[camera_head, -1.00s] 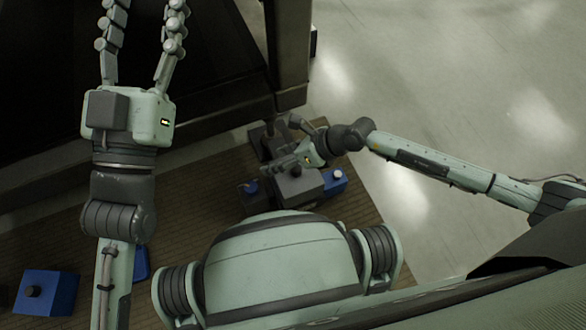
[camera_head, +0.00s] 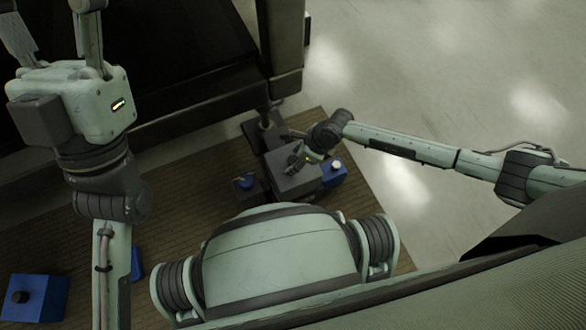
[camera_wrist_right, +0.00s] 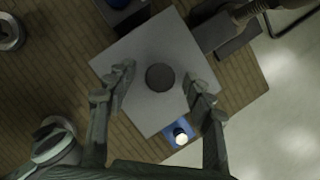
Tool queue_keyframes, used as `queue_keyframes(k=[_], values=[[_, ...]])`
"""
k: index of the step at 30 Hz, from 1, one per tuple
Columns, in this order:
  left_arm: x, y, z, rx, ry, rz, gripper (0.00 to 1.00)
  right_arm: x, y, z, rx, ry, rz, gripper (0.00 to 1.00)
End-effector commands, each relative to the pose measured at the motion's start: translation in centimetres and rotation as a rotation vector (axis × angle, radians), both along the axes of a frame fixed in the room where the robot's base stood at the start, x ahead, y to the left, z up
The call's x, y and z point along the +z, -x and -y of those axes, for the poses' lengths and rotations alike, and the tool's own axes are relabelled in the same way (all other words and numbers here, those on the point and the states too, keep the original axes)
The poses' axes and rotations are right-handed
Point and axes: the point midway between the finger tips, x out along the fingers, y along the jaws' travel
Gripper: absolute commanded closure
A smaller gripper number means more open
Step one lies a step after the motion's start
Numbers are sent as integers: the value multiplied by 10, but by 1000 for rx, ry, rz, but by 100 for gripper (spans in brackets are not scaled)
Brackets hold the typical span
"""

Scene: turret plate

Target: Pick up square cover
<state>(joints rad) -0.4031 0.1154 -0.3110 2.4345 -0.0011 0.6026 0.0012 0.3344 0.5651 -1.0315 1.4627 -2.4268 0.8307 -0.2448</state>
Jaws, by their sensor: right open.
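The square cover (camera_wrist_right: 150,45) is a flat grey plate with a round dark knob (camera_wrist_right: 160,77) at its middle. In the head view it appears as the grey top (camera_head: 292,186) of a block on the brown mat, partly hidden by my right gripper. My right gripper (camera_wrist_right: 157,75) is open, with one finger on each side of the knob and gaps between. It also shows small over the cover in the head view (camera_head: 303,160). My left gripper (camera_head: 52,28) is at the upper left, its fingers spread apart and empty, their tips cut off by the frame.
A blue box with a white button (camera_head: 333,172) stands right of the cover. A smaller blue-topped part (camera_head: 245,182) is at its left. A blue box with a black knob (camera_head: 35,297) lies at lower left. A dark structure (camera_head: 200,60) rises behind the mat (camera_head: 190,225).

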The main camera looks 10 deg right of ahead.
Motion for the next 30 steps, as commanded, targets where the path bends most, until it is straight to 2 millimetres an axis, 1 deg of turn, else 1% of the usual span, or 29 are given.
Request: queue_keyframes(k=[4, 15, 17, 30], values=[[0, 0, 0, 0, 0, -1, 51, 1, 0, 0, 0, -1, 1, 48], [0, -1, 0, 0, -1, -3, 51, 1, 0, 0, 0, -1, 1, 94], [0, -1, 0, 0, -1, -3, 51, 1, 0, 0, 0, -1, 1, 100], [1, -1, 0, 0, -2, -5, 51, 4, -1, 0, 0, -2, 2, 100]])
